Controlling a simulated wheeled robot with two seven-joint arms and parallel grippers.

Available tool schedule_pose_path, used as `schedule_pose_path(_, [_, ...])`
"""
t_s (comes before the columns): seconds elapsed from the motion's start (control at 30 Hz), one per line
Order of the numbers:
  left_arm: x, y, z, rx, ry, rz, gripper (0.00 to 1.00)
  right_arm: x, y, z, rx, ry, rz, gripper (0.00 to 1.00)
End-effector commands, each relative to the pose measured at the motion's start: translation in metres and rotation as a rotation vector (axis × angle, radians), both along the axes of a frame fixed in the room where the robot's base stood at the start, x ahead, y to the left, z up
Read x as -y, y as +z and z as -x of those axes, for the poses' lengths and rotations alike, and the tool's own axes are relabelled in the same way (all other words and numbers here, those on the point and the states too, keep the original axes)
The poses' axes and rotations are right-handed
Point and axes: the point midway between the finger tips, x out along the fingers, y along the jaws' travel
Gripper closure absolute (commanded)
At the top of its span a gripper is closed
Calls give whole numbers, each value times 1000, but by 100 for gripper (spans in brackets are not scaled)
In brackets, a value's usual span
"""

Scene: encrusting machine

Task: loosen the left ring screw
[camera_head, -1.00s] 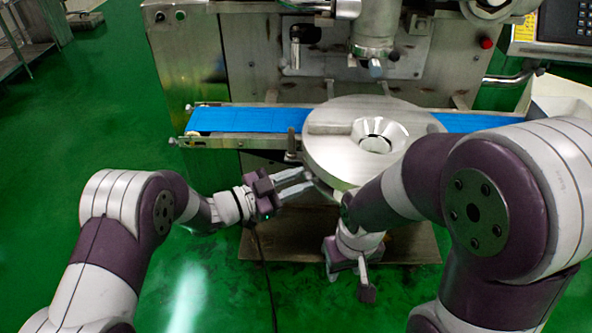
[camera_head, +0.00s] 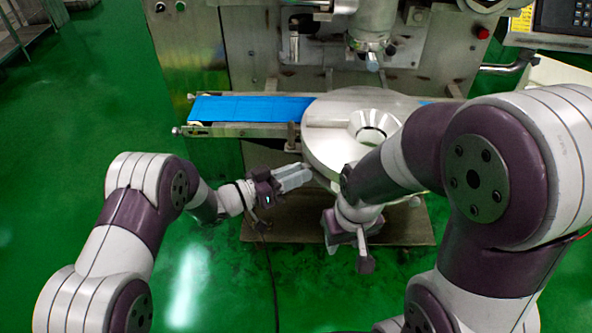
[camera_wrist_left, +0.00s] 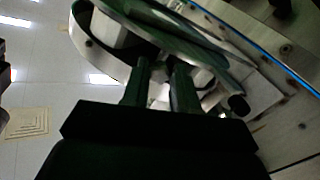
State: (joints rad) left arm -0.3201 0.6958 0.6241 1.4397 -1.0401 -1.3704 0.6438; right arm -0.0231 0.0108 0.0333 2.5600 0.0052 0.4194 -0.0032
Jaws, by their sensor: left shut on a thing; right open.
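The round metal disc head (camera_head: 320,150) of the machine stands in the middle of the head view, with a funnel-like opening (camera_head: 372,125) on top. My left gripper (camera_head: 306,176) reaches the lower left edge of the disc, its fingers pointing right. It is shut on the left ring screw, which the fingers and the disc's rim mostly hide. In the left wrist view the two fingers (camera_wrist_left: 162,82) go up under the disc (camera_wrist_left: 165,32), with a pale part between them. My right gripper (camera_head: 349,258) is open and empty below the disc, pointing down.
A blue conveyor belt (camera_head: 250,109) runs left from the disc, above my left gripper. A nozzle (camera_head: 371,50) hangs above the disc. A metal base plate (camera_head: 285,228) lies below.

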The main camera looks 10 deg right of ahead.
Motion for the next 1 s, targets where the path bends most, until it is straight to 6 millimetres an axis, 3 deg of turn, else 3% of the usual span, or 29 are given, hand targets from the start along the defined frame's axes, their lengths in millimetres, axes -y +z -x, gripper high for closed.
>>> schedule_pose_path(0.47, [0,-2,1,-17,0,0,100,0,1,0,0,0,0,57])
schedule_pose_path(0.5, [0,-2,1,-17,0,0,65,0,1,0,0,0,0,57])
schedule_pose_path(0.57, [0,-2,1,-16,0,1,46,0,1,0,0,0,0,57])
schedule_pose_path(0.87, [-2,-1,0,-13,1,2,46,0,1,0,0,0,0,57])
schedule_pose_path(1.0, [-22,0,4,-14,4,2,46,0,0,0,0,0,0,57])
